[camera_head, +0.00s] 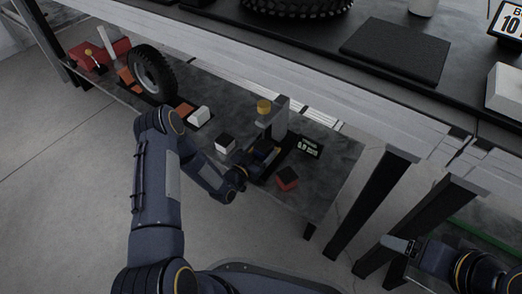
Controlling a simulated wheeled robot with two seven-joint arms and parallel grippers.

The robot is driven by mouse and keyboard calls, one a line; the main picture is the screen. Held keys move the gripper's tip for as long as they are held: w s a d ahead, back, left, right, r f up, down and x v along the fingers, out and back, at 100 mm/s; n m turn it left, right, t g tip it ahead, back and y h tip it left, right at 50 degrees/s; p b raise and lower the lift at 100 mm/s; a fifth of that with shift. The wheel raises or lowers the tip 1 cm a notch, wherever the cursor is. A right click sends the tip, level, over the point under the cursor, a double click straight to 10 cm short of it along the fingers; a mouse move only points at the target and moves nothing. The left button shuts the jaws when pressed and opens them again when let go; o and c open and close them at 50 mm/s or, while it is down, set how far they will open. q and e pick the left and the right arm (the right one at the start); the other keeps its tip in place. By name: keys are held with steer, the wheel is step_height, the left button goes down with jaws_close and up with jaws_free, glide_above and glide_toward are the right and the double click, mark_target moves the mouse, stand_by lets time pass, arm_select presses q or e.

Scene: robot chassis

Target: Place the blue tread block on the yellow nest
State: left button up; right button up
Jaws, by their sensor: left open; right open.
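My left gripper (264,157) is open, low over the lower bench (335,180), close beside the foot of a grey upright stand (281,118). A small yellow round piece (264,106) shows at the top left of that stand; I cannot tell whether it is the yellow nest. I cannot make out the blue tread block; dark blue shapes around the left gripper blend with its fingers, so anything between them is unclear. My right gripper (394,244) is open at the lower right, away from the lower bench, with nothing visible in it.
A small display (311,147) stands right of the stand. A red-and-black block (287,178), a white-topped black block (225,143) and a white block (200,116) lie on the lower bench. A tyre (152,73) stands further left. The upper bench (300,55) overhangs behind.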

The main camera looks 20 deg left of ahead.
arm_select(q)
steer(key=p+v, duration=0.4)
steer(key=v, duration=0.8)
steer(key=w+a+r+g+y, duration=0.2)
steer(key=w+a+r, duration=0.1)
steer(key=r, duration=0.3)
steer(key=w+a+r+g+y, duration=0.1)
steer(key=w+a+r+g, duration=0.1)
steer(key=w+a+r, duration=0.3)
steer(key=s+r+n+g+y, duration=0.25)
steer(key=s+r, duration=0.45)
steer(key=r, duration=0.4)
steer(key=s+d+r+n+g+h, duration=0.1)
steer(key=s+d+r, duration=0.2)
steer(key=s, duration=0.5)
steer(key=s+d+r+n+g+h, duration=0.1)
steer(key=s+d+r+g, duration=0.1)
steer(key=s, duration=0.7)
steer(key=s+d+r+n+g+h, duration=0.1)
steer(key=s+d+r, duration=0.2)
steer(key=s, duration=0.5)
steer(key=shift+s+d+r+g, duration=0.25)
steer(key=shift+d+r+g, duration=0.1)
steer(key=shift+n, duration=0.25)
